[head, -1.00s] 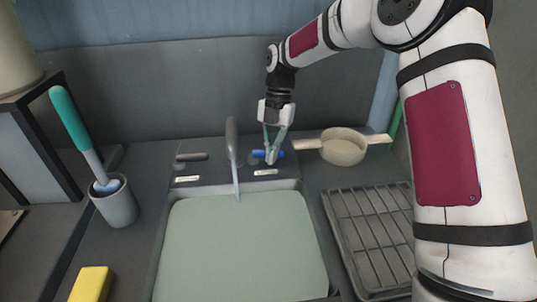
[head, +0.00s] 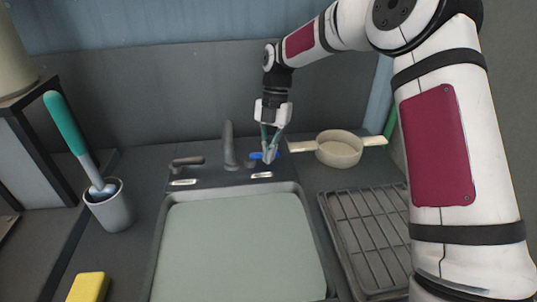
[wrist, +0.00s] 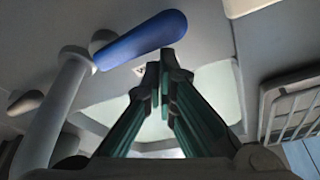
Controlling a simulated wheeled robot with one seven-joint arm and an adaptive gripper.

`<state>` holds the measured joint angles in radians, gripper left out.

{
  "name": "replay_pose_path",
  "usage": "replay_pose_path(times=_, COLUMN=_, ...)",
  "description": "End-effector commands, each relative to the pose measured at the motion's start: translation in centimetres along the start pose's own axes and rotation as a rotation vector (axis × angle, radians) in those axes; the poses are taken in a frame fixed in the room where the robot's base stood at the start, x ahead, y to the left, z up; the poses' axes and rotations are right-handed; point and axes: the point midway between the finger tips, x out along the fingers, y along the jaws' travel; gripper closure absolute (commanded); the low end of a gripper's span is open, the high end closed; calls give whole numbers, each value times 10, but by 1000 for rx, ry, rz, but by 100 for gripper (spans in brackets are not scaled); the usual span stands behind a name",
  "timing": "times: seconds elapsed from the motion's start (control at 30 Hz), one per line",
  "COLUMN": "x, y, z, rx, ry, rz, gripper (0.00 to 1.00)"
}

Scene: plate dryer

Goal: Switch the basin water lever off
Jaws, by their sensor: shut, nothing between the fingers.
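The blue lever (head: 257,156) sits on the dark tap ledge, right of the grey spout (head: 228,145). In the wrist view the blue lever (wrist: 145,38) reaches from its round pivot toward the upper right. My gripper (head: 269,158) is shut and empty, pointing down at the lever and hiding part of it. In the wrist view its fingertips (wrist: 163,62) are just beside the lever's free end; I cannot tell if they touch. A dark lever (head: 187,162) is left of the spout. No water stream shows below the spout, above the pale basin (head: 240,245).
A pan (head: 339,150) with pale handles stands right of my gripper. A drying rack (head: 368,235) lies right of the basin. A cup with a teal-handled brush (head: 68,125) and a yellow sponge (head: 88,287) are at the left.

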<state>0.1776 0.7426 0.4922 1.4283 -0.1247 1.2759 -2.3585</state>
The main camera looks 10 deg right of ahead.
Motion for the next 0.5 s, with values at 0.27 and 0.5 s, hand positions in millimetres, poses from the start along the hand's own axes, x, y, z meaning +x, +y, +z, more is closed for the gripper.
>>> replay_pose_path(times=0.27, x=-51, y=0, z=1, rx=1, ry=-4, rz=4, gripper=100)
replay_pose_path(times=0.5, x=-94, y=1, z=1, rx=0, ry=-3, rz=3, gripper=100)
